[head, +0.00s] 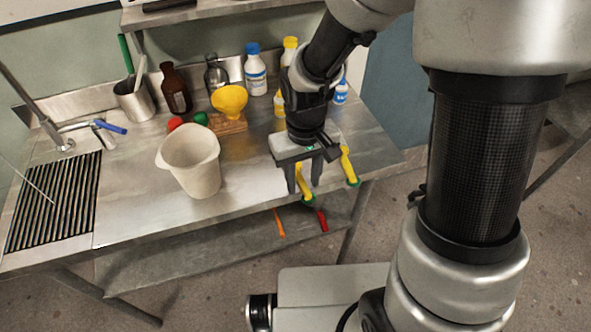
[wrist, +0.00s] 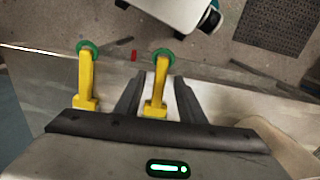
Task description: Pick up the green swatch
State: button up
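I cannot clearly make out a green swatch. Two yellow pieces with green ends lie at the table's front edge: one (head: 305,184) by my gripper, the other (head: 348,165) to its right. In the wrist view the first (wrist: 157,95) shows between my fingers and the second (wrist: 86,80) to their left. Their green ends point out over the edge. My gripper (head: 305,180) points down at the front edge, fingers apart on either side of the first piece, with gaps visible. Whether the fingers are level with it or above it, I cannot tell.
A cream pitcher (head: 190,163) stands left of my gripper. Behind are a yellow bowl (head: 229,101), brown bottle (head: 175,90), white bottle (head: 256,74) and metal cup (head: 133,102). Red (head: 322,220) and orange (head: 279,222) strips show below the tabletop.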

jog(key=shift+c, duration=0.4)
grip_shut()
jog(key=shift+r, duration=0.15)
